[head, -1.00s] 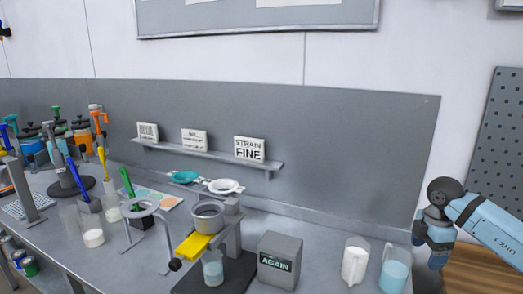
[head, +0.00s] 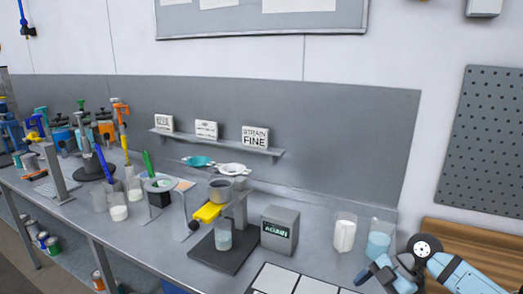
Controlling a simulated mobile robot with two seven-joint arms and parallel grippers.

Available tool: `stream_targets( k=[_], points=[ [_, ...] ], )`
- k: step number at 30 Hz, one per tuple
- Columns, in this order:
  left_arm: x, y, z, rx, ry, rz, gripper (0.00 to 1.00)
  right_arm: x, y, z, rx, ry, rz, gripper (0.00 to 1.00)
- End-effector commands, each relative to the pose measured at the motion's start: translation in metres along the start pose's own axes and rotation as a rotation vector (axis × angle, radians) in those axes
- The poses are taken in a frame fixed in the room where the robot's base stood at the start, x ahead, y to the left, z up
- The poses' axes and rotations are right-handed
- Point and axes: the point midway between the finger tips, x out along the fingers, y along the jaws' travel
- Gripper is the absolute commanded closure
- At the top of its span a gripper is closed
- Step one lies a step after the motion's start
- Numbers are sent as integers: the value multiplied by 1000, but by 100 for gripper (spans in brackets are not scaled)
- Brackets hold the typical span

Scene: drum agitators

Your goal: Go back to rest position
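The bench (head: 150,235) runs along the wall. My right arm shows at the lower right edge, with a blue link and a dark round joint, in front of the bench's right end. No fingers of my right gripper can be made out. My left arm and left gripper are out of view. A stand with a grey cup (head: 221,189) and a yellow part (head: 207,212) stands mid-bench, with a beaker (head: 223,235) of pale liquid under it. A grey box reading AGAIN (head: 280,230) stands to its right.
A beaker of white liquid (head: 344,232) and one of light blue liquid (head: 379,240) stand near my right arm. A white panelled tray (head: 275,278) lies at the front edge. Stirrers and jars crowd the left. A shelf (head: 215,143) holds several labels.

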Motion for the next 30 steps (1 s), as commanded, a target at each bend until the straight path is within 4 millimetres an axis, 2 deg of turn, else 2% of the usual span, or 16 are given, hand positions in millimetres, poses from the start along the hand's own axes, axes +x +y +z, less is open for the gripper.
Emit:
stream_targets(
  k=[1,3,6,9,10,14,17,18,21,24,27,30],
  points=[
    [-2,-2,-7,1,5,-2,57,28,-8,-28,-48,153,52,21],
    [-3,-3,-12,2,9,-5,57,54,-13,-65,-102,358,176,21],
    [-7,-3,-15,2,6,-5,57,73,-18,-106,-105,595,412,21],
    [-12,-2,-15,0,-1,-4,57,79,-23,-128,-19,738,679,21],
    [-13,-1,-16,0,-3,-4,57,80,-25,-130,24,760,758,21],
    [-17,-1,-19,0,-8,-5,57,88,-44,-117,283,742,1062,21],
    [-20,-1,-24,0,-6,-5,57,104,-74,-92,538,617,1208,21],
    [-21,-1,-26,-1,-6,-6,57,112,-91,-81,643,549,1236,21],
    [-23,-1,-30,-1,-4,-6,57,139,-139,-60,881,373,1230,21],
    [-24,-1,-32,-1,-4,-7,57,163,-186,-51,1054,232,1158,21],
    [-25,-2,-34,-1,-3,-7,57,179,-217,-49,1150,151,1085,21],
    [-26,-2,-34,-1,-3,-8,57,187,-233,-50,1193,114,1042,21]
  ],
)
